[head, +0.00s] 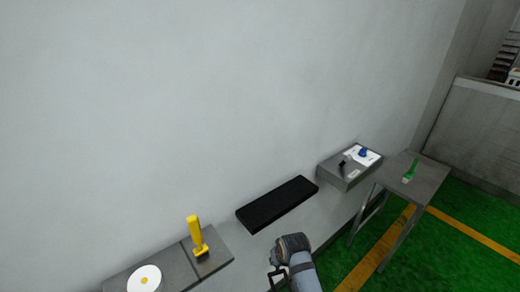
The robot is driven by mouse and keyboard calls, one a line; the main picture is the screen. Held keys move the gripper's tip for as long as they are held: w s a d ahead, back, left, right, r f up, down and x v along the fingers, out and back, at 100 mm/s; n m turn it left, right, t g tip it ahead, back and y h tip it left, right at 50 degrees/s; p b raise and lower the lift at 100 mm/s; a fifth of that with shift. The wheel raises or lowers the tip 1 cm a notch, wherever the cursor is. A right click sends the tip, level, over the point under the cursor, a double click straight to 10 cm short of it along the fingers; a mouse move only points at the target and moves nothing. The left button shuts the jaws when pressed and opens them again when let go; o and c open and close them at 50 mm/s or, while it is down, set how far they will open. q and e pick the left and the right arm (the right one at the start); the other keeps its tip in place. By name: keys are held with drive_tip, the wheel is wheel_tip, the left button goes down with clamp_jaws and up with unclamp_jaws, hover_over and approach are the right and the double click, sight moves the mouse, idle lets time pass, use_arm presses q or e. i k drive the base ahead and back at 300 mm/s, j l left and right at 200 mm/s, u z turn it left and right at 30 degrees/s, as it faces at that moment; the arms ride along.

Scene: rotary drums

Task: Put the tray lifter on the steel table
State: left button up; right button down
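A grey metal table (427,184) on legs, which looks like the steel table, stands at the right in the head view. A small green-handled tool with a pale end (409,171) lies on it. I cannot tell which item is the tray lifter. My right gripper (275,279) is at the bottom centre, below the black slab and apart from both tools. Its fingers are small and partly cut off, so its opening is unclear. My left gripper is out of view.
A long black slab (277,204) lies near the wall. A grey box (345,177) with a white top, a blue knob and a dark lever stands right of it. A white disc (145,279) is at the lower left. Green floor with yellow lines is at the right.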

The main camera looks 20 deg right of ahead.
sight(420, 165)
drive_tip(key=l+u, duration=0.1)
drive_tip(key=l, duration=0.5)
drive_tip(key=l+u, duration=0.1)
drive_tip(key=l, duration=0.5)
drive_tip(key=l+u, duration=0.15)
drive_tip(key=l, duration=0.45)
drive_tip(key=l+u, duration=0.1)
drive_tip(key=l, duration=0.5)
drive_tip(key=k+l+u, duration=0.1)
drive_tip(key=l, duration=0.5)
drive_tip(key=k+l+u, duration=0.1)
drive_tip(key=l, duration=0.5)
drive_tip(key=k+l+u, duration=0.1)
drive_tip(key=l, duration=1)
drive_tip(key=l+u, duration=0.15)
drive_tip(key=l, duration=0.35)
drive_tip(key=k+l, duration=0.1)
drive_tip(key=l, duration=0.4)
drive_tip(key=k+l+u, duration=0.15)
drive_tip(key=l, duration=0.85)
drive_tip(key=k+l+u, duration=0.15)
drive_tip(key=l, duration=0.35)
drive_tip(key=i, duration=0.05)
